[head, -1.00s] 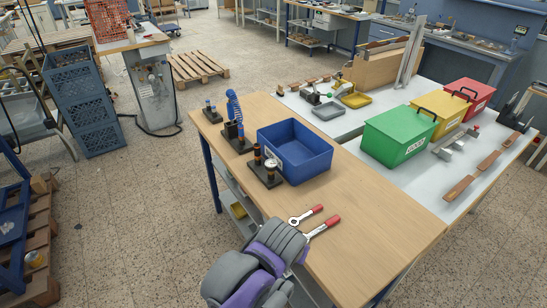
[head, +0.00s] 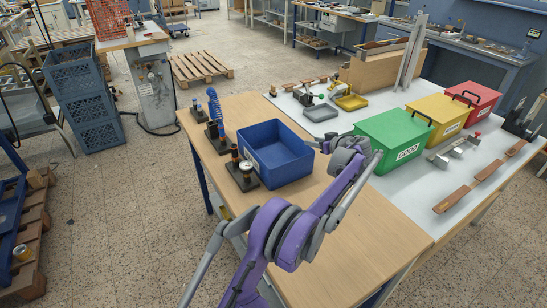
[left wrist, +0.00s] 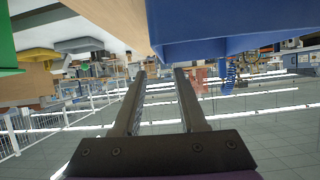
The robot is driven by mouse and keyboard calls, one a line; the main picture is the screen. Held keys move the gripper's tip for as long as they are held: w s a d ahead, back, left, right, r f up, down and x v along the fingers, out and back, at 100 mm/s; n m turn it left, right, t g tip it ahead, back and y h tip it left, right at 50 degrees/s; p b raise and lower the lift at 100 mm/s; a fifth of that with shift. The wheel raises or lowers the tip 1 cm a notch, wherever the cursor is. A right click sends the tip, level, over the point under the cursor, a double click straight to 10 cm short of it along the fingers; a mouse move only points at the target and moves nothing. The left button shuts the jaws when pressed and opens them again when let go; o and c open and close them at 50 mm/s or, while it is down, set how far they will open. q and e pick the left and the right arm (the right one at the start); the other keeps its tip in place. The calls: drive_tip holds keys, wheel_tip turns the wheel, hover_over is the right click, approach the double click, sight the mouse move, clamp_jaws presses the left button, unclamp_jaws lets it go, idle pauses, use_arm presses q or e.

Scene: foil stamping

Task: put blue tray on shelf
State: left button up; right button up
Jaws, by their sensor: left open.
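The blue tray (head: 275,155) is an open, empty-looking box on the wooden table, and its wall also shows at the top of the left wrist view (left wrist: 235,40). My left gripper (head: 316,144) is just off the tray's right rim in the head view. In the left wrist view its two dark fingers (left wrist: 160,74) are apart with nothing between them. I cannot tell whether a finger touches the tray. My right gripper is not in view. Which shelf is meant cannot be told; racks with shelves (head: 262,22) stand at the back.
Black stands and a gauge (head: 245,170) are close to the tray's left side. Green (head: 395,140), yellow (head: 440,115) and red (head: 474,97) boxes stand to the right on the pale worktop. The wooden table's front part (head: 370,240) is clear.

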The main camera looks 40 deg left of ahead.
sight(297, 136)
use_arm(q)
drive_tip(key=shift+n+y, duration=0.3)
drive_tip(key=shift+n, duration=0.1)
drive_tip(key=p+x, duration=0.1)
drive_tip(key=x, duration=1.1)
drive_tip(key=shift+w+a+f, duration=0.2)
drive_tip(key=shift+w+a, duration=0.05)
drive_tip(key=shift+w, duration=0.05)
drive_tip(key=shift+s+d, duration=0.1)
drive_tip(key=shift+c, duration=0.6)
clamp_jaws()
